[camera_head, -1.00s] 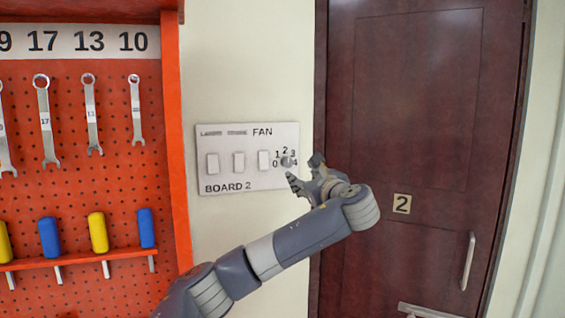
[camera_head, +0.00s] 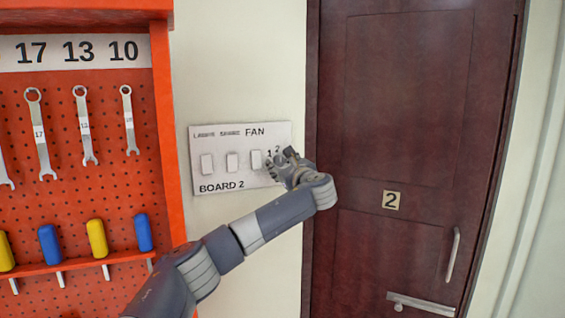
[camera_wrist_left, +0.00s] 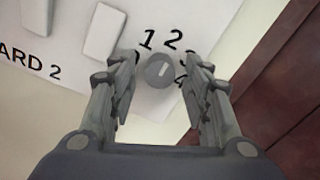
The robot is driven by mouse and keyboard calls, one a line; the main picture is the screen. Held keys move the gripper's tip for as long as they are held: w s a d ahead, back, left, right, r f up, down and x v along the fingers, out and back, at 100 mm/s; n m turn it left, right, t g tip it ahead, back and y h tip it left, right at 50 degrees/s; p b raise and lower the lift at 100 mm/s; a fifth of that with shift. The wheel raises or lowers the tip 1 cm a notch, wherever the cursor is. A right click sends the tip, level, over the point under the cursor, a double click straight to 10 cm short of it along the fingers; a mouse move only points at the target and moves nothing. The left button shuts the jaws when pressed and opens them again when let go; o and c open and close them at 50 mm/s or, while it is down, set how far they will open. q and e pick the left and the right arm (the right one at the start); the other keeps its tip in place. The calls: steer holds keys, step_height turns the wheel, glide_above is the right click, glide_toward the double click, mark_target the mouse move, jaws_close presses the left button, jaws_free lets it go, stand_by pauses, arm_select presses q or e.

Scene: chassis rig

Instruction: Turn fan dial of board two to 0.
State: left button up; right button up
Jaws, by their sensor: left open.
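Board two (camera_head: 218,179) is a pale wall panel marked "BOARD 2" and "FAN", with three white rocker switches and the fan dial at its right end. In the left wrist view the fan dial (camera_wrist_left: 160,71) is a round grey knob with a light pointer line, tilted toward the upper right, roughly toward the 2. The numbers 1 and 2 show above it; the others are partly hidden by the fingers. My left gripper (camera_head: 283,158) is at the dial and hides it in the head view. In the left wrist view the open fingers (camera_wrist_left: 163,85) stand either side of the dial, apart from it.
A red pegboard (camera_head: 75,150) with wrenches and a shelf of yellow- and blue-handled tools stands left of the board. A dark red door (camera_head: 410,120) with a "2" plate and a handle (camera_head: 453,255) is to the right. Bare wall surrounds the board.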

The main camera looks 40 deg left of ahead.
arm_select(q)
steer(key=shift+c, duration=0.4)
steer(key=c, duration=0.9)
jaws_close()
arm_select(e)
steer(key=shift+d, duration=0.65)
steer(key=shift+f, duration=0.1)
arm_select(q)
steer(key=shift+c, duration=0.4)
jaws_free()
arm_select(e)
steer(key=shift+f, duration=0.1)
